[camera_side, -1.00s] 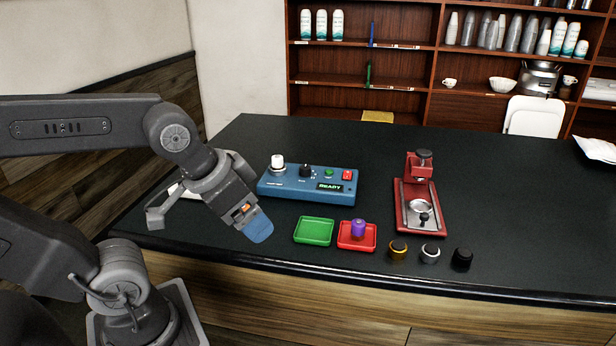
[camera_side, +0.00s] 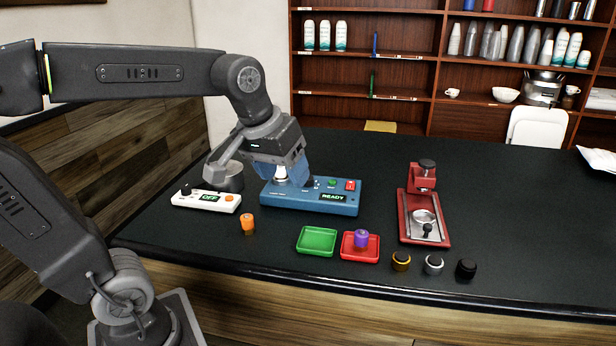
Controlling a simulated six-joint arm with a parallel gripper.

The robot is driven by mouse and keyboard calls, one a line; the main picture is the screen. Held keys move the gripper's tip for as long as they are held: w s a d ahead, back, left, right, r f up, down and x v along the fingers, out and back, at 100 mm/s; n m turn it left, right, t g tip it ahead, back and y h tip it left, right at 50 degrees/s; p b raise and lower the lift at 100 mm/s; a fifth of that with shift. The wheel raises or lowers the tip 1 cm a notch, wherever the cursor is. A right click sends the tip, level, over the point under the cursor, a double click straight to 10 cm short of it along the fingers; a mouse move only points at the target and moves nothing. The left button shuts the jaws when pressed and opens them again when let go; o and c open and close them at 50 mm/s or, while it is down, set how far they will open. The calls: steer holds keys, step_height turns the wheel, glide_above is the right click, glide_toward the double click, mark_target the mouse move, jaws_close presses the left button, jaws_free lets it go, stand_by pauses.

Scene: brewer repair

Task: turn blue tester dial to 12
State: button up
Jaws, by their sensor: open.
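The blue tester (camera_side: 335,205) stands on the dark counter, its display reading READY. A green button (camera_side: 332,183) and a red switch (camera_side: 350,185) show at its right. My gripper (camera_side: 283,172) is open over the left part of the tester, its blue fingers pointing down. A white cylinder (camera_side: 281,173) on the tester shows between the fingers. The black dial is mostly or wholly hidden behind the right finger. I cannot tell whether the fingers touch the cylinder or the dial.
Green (camera_side: 317,241) and red (camera_side: 348,251) trays sit in front, a purple vial (camera_side: 361,238) in the red one. A red press (camera_side: 444,235) stands right.

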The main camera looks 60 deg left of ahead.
steer(key=w+a+n+g, duration=0.3)
steer(key=w+a+n, duration=0.8)
steer(key=w+a, duration=0.6)
steer(key=w+a+f+n+g, duration=0.1)
steer(key=w+a+f+n, duration=0.25)
steer(key=a+f, duration=0.3)
steer(key=shift+n, duration=0.35)
steer(key=f, duration=0.8)
steer(key=a+f, duration=0.1)
steer(key=f, duration=0.3)
steer(key=shift+w, duration=0.15)
steer(key=shift+c, duration=0.2)
steer(key=c, duration=0.9)
steer(key=shift+r, duration=0.1)
